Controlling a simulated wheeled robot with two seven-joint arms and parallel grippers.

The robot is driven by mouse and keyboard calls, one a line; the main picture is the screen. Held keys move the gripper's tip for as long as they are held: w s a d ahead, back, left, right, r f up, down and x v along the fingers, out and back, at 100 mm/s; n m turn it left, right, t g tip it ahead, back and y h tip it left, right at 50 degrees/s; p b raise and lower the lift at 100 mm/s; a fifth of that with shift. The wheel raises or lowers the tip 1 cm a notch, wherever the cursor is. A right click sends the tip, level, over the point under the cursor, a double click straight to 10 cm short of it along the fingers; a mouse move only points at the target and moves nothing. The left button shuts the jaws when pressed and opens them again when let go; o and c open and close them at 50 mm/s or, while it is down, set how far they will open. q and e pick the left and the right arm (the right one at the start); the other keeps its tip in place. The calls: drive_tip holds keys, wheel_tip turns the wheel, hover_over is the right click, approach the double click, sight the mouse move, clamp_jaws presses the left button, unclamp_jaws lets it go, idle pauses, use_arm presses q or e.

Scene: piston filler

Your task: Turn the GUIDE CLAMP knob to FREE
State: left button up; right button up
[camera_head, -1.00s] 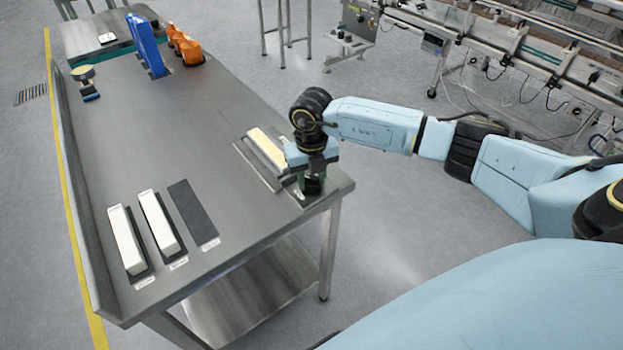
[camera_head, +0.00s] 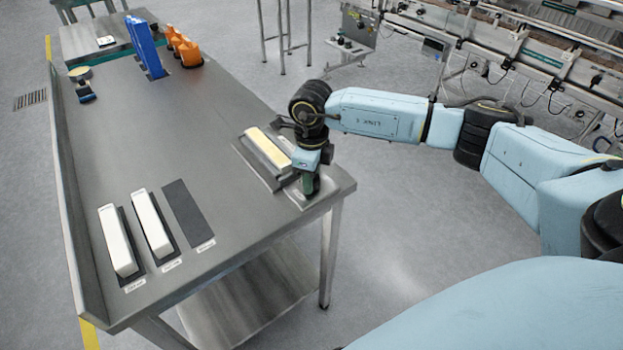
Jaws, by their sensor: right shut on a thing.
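My right gripper (camera_head: 310,182) reaches in from the right and points down at the near right corner of the steel table. It is shut on a small dark knob, mostly hidden between and below the fingers; I take this as the guide clamp knob, but no label on it can be read. A metal fixture (camera_head: 252,160) holding a cream-coloured bar (camera_head: 267,147) lies just left of the gripper. My left gripper does not show.
Two white blocks (camera_head: 118,240) (camera_head: 151,222) stand on dark pads at the table's front left, beside an empty dark pad (camera_head: 188,212). Blue (camera_head: 146,47) and orange (camera_head: 184,48) parts stand at the far end. The table's middle (camera_head: 185,125) is clear. A conveyor (camera_head: 520,55) runs at the back right.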

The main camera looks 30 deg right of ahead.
drive_tip(key=shift+w+n, duration=0.1)
drive_tip(key=shift+n, duration=0.6)
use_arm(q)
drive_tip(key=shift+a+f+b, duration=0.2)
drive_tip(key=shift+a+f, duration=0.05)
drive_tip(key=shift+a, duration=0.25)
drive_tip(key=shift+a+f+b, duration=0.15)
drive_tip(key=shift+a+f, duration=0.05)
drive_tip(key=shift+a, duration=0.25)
use_arm(e)
drive_tip(key=shift+r+n, duration=0.1)
drive_tip(key=shift+n, duration=0.2)
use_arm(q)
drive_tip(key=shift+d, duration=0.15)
use_arm(e)
drive_tip(key=o, duration=1)
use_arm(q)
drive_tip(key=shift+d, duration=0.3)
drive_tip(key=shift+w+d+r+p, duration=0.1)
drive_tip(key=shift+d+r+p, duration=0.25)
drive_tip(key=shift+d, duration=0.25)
use_arm(e)
wheel_tip(320, 180, up, 13)
drive_tip(key=shift+r, duration=0.15)
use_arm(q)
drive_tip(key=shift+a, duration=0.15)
